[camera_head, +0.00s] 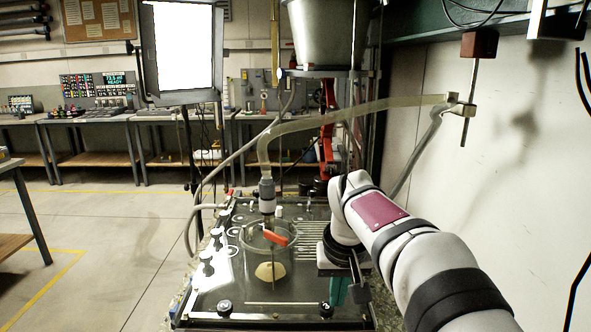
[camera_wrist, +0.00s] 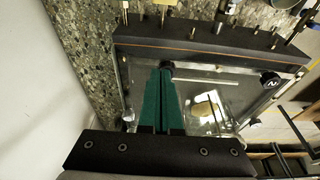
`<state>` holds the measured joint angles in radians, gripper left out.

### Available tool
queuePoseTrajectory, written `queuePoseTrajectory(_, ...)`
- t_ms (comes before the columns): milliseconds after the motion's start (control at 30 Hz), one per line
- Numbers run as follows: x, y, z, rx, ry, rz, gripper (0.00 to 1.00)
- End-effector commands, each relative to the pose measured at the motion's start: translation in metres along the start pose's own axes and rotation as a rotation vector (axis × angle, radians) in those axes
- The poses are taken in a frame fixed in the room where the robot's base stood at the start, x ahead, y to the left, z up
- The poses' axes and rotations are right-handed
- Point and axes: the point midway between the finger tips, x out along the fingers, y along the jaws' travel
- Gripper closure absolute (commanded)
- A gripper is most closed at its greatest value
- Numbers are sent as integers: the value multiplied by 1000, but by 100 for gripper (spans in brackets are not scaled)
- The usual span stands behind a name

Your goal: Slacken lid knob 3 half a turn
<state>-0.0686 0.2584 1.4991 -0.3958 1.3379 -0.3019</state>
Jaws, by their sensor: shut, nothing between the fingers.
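The tank lid (camera_head: 200,300) is a clear plate in a dark frame with black knobs. One black knob (camera_head: 326,310) sits at its front right corner; the same knob shows in the wrist view (camera_wrist: 166,66), right at the fingertips, its number not readable. Another knob (camera_head: 224,306) at the front left bears a "2" in the wrist view (camera_wrist: 270,80). My gripper (camera_head: 338,301) points down beside the front right knob, its teal fingers together and empty. In the wrist view the fingers (camera_wrist: 164,76) partly cover that knob; I cannot tell whether they touch it.
A dark bar (camera_wrist: 210,42) with pegs runs beyond the lid edge. The wall (camera_head: 520,200) is close on the right.

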Motion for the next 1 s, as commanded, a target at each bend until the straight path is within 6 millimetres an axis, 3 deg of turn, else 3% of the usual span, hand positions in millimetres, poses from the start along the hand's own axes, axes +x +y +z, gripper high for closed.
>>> queuePoseTrajectory(100,-11,0,-3,0,1,0,100)
queuePoseTrajectory(367,-13,0,-3,0,-1,0,100)
queuePoseTrajectory(567,-21,-28,-8,-2,-1,-1,100)
queuePoseTrajectory(1000,38,-27,8,0,-3,0,100)
